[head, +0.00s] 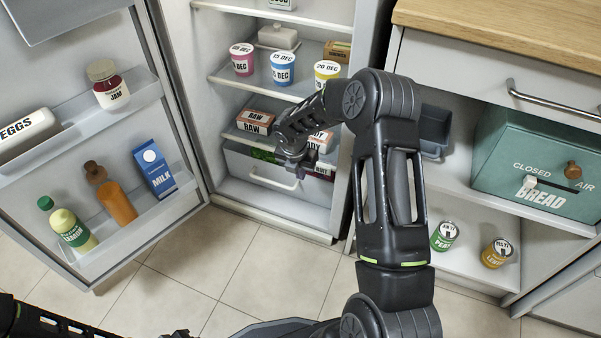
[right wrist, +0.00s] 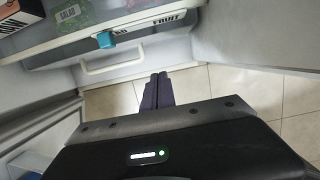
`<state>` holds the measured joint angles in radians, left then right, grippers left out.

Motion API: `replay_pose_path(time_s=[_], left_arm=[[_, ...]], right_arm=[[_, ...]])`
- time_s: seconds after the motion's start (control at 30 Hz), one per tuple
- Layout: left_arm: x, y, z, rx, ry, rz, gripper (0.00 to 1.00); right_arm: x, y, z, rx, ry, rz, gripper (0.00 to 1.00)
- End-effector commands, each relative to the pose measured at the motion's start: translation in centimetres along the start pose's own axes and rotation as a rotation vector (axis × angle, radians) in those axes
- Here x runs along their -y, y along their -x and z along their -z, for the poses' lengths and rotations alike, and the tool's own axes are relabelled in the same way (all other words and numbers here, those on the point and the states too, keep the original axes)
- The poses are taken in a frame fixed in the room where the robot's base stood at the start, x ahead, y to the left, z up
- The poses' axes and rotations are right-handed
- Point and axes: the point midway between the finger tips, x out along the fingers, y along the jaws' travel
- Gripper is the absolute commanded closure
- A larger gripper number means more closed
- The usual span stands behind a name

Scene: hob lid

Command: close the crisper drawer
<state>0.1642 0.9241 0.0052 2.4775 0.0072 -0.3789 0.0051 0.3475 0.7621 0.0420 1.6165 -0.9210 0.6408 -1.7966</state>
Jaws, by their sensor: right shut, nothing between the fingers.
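The crisper drawer (head: 240,165) is low in the open fridge and stands partly out, with green contents showing over its front. Its pale bar handle (head: 273,181) is on the front. In the right wrist view the drawer handle (right wrist: 112,64) shows too, under a blue clip (right wrist: 106,40) and a FRUIT label. My right gripper (head: 293,162) is in front of the drawer and hides part of its right side. In the right wrist view its fingers (right wrist: 158,78) are together and empty, just right of the handle. I cannot tell whether they touch. My left arm shows at the bottom left; its jaws are unclear.
The fridge door (head: 110,240) stands open at the left, holding bottles and a milk carton (head: 154,170). A RAW box (head: 255,122) sits on the shelf above the drawer. A green bread bin (head: 530,160) and cans (head: 445,236) are at the right. The tiled floor is clear.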

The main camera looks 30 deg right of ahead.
Motion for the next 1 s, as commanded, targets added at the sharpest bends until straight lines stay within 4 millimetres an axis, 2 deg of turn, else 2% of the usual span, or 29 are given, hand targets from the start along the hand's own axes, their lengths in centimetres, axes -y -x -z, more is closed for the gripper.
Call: replay_pose_path(time_s=[0.03,0.17,0.27,0.37,0.47,0.5,0.6,0.7,0.83,0.9,1.0], left_arm=[[0.0,0.0,0.0,0.0,0.0,0.0,0.64],[0.0,0.0,0.0,0.0,0.0,0.0,0.75],[0.0,0.0,0.0,0.0,0.0,0.0,0.83],[0.0,0.0,0.0,0.0,0.0,0.0,0.91],[0.0,0.0,0.0,0.0,0.0,0.0,1.0],[0.0,0.0,0.0,0.0,0.0,0.0,1.0],[0.0,0.0,0.0,0.0,0.0,0.0,1.0],[0.0,0.0,0.0,0.0,0.0,0.0,1.0],[0.0,0.0,0.0,0.0,0.0,0.0,1.0],[0.0,0.0,0.0,0.0,0.0,0.0,1.0],[0.0,0.0,0.0,0.0,0.0,0.0,1.0]], right_arm=[[0.0,0.0,0.0,0.0,0.0,0.0,1.0],[-0.2,-0.2,0.8,-0.015,-0.023,-0.009,1.0],[-1.0,-0.9,3.7,-0.066,-0.109,-0.037,1.0],[-2.1,-1.9,9.0,-0.168,-0.292,-0.071,1.0],[-3.0,-2.5,16.4,-0.313,-0.578,-0.082,1.0],[-3.2,-2.5,19.5,-0.376,-0.719,-0.07,1.0],[-2.7,-2.2,27.1,-0.518,-1.115,0.006,1.0],[-1.1,-1.5,33.1,-0.601,-1.524,0.129,1.0],[1.9,-0.7,37.9,-0.611,-1.97,0.283,1.0],[3.3,-0.4,39.3,-0.591,-2.14,0.338,1.0],[4.6,-0.1,40.2,-0.565,-2.287,0.38,1.0]])
